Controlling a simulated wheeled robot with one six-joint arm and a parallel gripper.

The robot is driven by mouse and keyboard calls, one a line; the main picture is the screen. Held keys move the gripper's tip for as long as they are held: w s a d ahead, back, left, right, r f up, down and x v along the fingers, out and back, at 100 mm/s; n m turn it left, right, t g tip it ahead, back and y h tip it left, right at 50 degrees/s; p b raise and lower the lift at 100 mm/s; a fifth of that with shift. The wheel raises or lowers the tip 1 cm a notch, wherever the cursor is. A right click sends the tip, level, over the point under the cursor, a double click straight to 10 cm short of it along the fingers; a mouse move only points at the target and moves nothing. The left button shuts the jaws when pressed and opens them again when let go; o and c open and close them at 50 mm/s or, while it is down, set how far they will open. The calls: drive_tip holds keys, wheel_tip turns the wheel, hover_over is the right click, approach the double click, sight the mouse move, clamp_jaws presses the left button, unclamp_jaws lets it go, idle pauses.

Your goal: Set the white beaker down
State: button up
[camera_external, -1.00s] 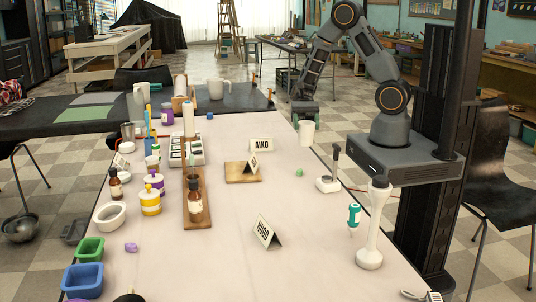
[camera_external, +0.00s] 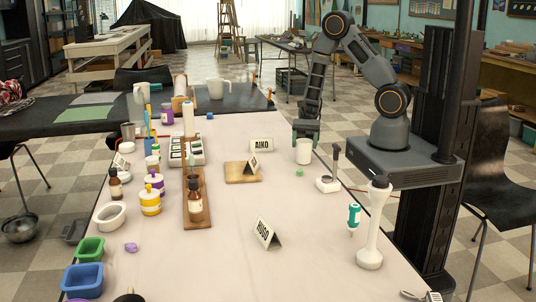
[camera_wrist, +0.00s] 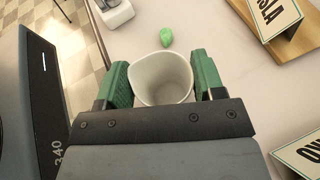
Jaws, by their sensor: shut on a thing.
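The white beaker (camera_external: 304,152) is upright at the right part of the pale table, beyond the small green lump. In the wrist view, the beaker (camera_wrist: 160,76) shows its open, empty top with a spout. My gripper (camera_external: 305,137) is shut on it; in the wrist view, my gripper's (camera_wrist: 161,82) green fingers stand on either side of the cup. The beaker's bottom is low, at or just above the tabletop; I cannot tell whether it touches. Part of its near side is hidden by the gripper in the wrist view.
The green lump (camera_external: 299,172) and a small white device (camera_external: 327,184) are near the beaker. The table's right edge is close. Clear cloth lies between the beaker and board.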

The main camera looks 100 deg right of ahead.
drive_tip(key=shift+f, duration=0.15)
drive_tip(key=o, duration=0.9)
drive_tip(key=shift+r, duration=0.25)
drive_tip(key=v, duration=1.1)
drive_tip(key=s+a+r+n+g+h, duration=0.1)
drive_tip(key=a+r+n+h, duration=1.2)
drive_tip(key=n, duration=0.9)
drive_tip(key=shift+s+a+n+g, duration=0.3)
drive_tip(key=shift+s+a+g, duration=0.1)
drive_tip(key=shift+a, duration=0.45)
